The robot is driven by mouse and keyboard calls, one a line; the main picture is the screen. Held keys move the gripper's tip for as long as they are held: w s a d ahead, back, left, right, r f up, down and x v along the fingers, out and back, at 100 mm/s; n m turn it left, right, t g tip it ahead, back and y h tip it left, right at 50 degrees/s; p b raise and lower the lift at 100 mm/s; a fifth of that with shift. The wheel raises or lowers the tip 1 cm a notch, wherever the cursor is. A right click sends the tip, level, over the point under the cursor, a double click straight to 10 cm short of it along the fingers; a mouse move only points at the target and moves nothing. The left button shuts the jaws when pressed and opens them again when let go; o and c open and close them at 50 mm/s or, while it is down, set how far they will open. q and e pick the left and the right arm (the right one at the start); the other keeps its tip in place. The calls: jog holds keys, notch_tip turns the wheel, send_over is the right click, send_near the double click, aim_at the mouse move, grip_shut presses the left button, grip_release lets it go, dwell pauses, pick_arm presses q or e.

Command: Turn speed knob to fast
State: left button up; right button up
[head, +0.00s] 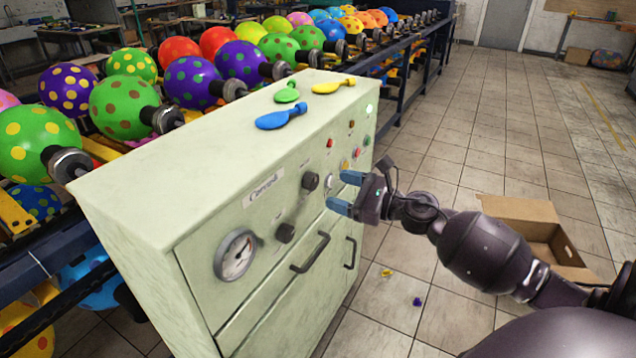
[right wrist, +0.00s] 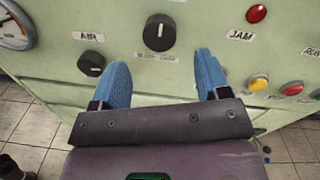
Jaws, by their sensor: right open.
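The pale green control cabinet (head: 190,180) has two black knobs on its front panel. The upper knob (head: 310,181) is the larger one in the right wrist view (right wrist: 160,32), with small lettering below it that is hard to read. The lower knob (head: 285,233) sits under an "AIR" label in the right wrist view (right wrist: 91,64). My right gripper (head: 341,192) is open and empty, its blue fingers pointing at the panel. In the right wrist view (right wrist: 162,68) its fingertips lie on either side of and below the larger knob, apparently not touching it. My left gripper is out of view.
A gauge (head: 237,253), colored buttons and two drawer handles (head: 310,253) are on the cabinet front. Flat balloons (head: 282,116) lie on top. Inflated balloons (head: 120,108) line a rack behind. A cardboard box (head: 530,225) stands on the floor at right.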

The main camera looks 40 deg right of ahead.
aim_at(316, 183)
jog(key=shift+x, duration=3)
jog(key=c, duration=0.9)
